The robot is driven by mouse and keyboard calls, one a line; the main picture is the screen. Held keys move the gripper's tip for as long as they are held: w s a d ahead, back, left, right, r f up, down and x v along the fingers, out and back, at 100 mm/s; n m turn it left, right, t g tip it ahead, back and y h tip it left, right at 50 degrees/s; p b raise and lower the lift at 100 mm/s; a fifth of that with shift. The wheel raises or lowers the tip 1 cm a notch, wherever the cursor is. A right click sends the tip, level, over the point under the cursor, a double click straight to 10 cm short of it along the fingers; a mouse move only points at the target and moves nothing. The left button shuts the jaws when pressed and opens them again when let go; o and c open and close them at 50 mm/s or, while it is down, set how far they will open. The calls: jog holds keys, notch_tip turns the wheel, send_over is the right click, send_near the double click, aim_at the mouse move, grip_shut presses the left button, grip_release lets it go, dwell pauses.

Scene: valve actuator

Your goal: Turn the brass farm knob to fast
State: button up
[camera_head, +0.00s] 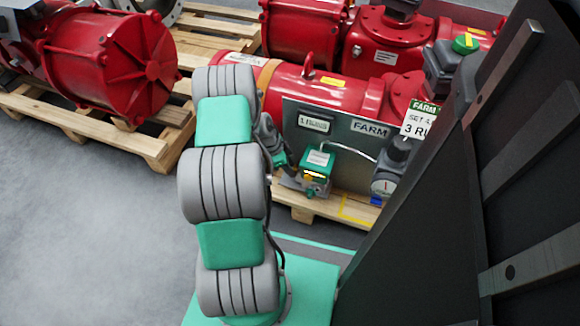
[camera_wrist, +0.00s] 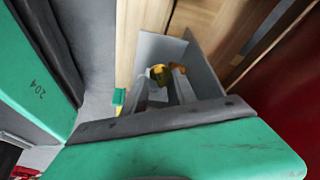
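The panel marked FARM (camera_head: 350,165) stands on a pallet in front of a red actuator. A small green box with a white label (camera_head: 318,163) is mounted low on it, with an orange-yellow patch on its front. My gripper (camera_head: 303,184) is low at the left side of this box, partly hidden by my arm. In the wrist view, a brass-coloured knob (camera_wrist: 157,73) shows near the tips of my grey gripper fingers (camera_wrist: 163,84). I cannot tell whether the fingers touch it or grip it. The knob's setting and any fast mark are not readable.
A gauge (camera_head: 383,187) and a sign card (camera_head: 418,121) are right of the box. Red actuators (camera_head: 110,60) lie on wooden pallets (camera_head: 150,143) at the back left. A large dark structure (camera_head: 450,220) fills the right side. Grey floor (camera_head: 90,230) is clear at left.

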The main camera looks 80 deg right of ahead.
grip_shut()
dwell(0.3)
dwell(0.3)
